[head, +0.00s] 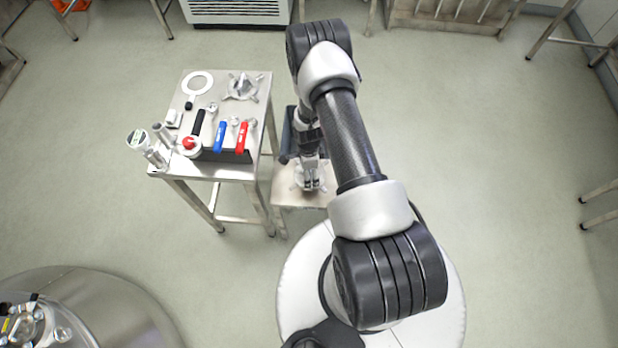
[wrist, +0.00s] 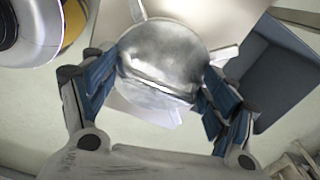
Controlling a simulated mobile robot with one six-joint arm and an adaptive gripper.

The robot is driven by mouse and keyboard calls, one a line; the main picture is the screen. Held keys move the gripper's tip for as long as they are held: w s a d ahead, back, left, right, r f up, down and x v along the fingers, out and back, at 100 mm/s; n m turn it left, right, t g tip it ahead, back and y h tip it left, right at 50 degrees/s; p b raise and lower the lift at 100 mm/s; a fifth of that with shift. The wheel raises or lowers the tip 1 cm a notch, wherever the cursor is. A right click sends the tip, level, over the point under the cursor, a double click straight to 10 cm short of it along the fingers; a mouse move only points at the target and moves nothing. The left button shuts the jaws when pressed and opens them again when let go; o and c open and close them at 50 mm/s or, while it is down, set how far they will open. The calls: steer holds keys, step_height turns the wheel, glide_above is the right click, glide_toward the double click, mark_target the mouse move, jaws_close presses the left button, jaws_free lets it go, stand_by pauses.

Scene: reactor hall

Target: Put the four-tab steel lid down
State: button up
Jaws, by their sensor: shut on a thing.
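The four-tab steel lid (head: 300,178) is under my gripper (head: 311,165), over the small low steel table (head: 288,200). In the wrist view my gripper (wrist: 163,72) is shut on the lid's round shiny knob, with a blue-padded finger on each side. Parts of the lid's tabs (wrist: 226,53) stick out around the knob. The fingers and arm hide much of the lid in the head view. I cannot tell whether the lid touches the tabletop.
A taller steel table (head: 222,88) stands at left, with a similar tabbed steel part (head: 243,86), a white ring (head: 197,83), and blue (head: 219,136) and red-handled (head: 242,138) items. A large round steel vessel (head: 110,300) is at lower left. Open floor lies right.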

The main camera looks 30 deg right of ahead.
step_height(320, 180, down, 5)
steer(key=shift+r+b, duration=0.2)
steer(key=shift+b, duration=0.5)
steer(key=o, duration=1.4)
